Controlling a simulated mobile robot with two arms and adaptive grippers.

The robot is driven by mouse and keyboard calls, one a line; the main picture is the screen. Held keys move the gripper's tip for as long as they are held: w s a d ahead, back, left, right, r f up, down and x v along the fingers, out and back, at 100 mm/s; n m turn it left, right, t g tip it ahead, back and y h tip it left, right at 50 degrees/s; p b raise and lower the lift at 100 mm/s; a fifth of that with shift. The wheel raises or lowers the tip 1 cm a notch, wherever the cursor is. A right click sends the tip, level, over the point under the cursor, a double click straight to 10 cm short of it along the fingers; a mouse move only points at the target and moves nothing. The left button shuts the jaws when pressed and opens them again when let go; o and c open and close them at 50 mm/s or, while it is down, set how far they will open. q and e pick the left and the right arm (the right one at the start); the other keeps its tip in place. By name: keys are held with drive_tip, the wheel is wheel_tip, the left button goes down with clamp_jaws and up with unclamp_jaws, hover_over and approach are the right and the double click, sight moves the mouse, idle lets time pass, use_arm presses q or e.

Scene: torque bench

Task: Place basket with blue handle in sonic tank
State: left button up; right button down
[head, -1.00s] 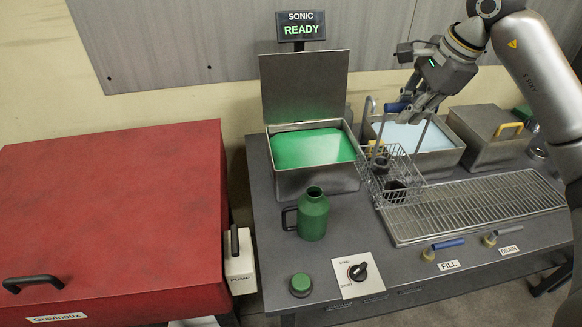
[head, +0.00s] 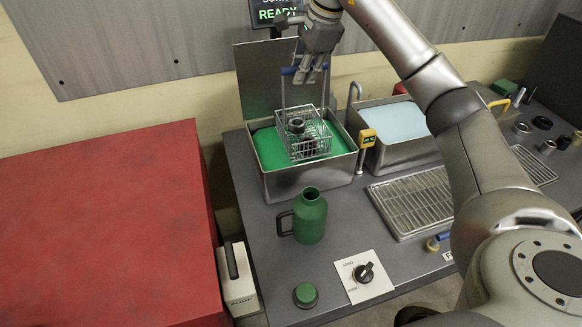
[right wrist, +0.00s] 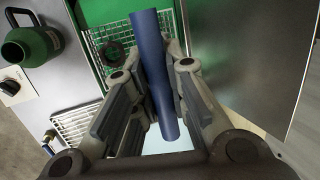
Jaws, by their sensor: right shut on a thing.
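The wire basket (head: 305,136) hangs over the green liquid of the sonic tank (head: 318,177), with dark parts (head: 297,126) inside. Whether its bottom touches the liquid I cannot tell. Its tall frame rises to the blue handle (head: 289,71). My right gripper (head: 308,76) is shut on this handle; the blue bar (right wrist: 155,75) lies between its fingers in the right wrist view, where the basket mesh (right wrist: 118,50) shows below. The tank's lid (head: 262,80) stands open behind, and the sign (head: 275,14) shows READY in green. My left gripper is not in view.
A second basin (head: 402,150) with pale blue liquid and a yellow gauge (head: 367,138) stand right of the tank. A green jug (head: 309,215), a knob (head: 365,271) and a wire rack (head: 415,201) are in front. A red cabinet (head: 110,225) is at left.

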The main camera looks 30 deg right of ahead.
drive_tip(key=x, duration=0.3)
drive_tip(key=s+x, duration=0.1)
drive_tip(key=x, duration=0.3)
drive_tip(key=s+d+x, duration=0.1)
drive_tip(key=x, duration=0.2)
drive_tip(key=shift+f, duration=0.75)
drive_tip(key=shift+a, duration=0.1)
drive_tip(key=c, duration=1.9)
unclamp_jaws()
drive_tip(key=shift+s+f, duration=0.1)
drive_tip(key=shift+f, duration=0.1)
drive_tip(key=o, duration=0.5)
drive_tip(key=shift+c, duration=0.2)
drive_tip(key=shift+s+r, duration=0.1)
drive_tip(key=shift+r, duration=0.45)
drive_tip(key=a+v, duration=0.1)
drive_tip(key=v, duration=1)
drive_tip(key=shift+d, duration=0.45)
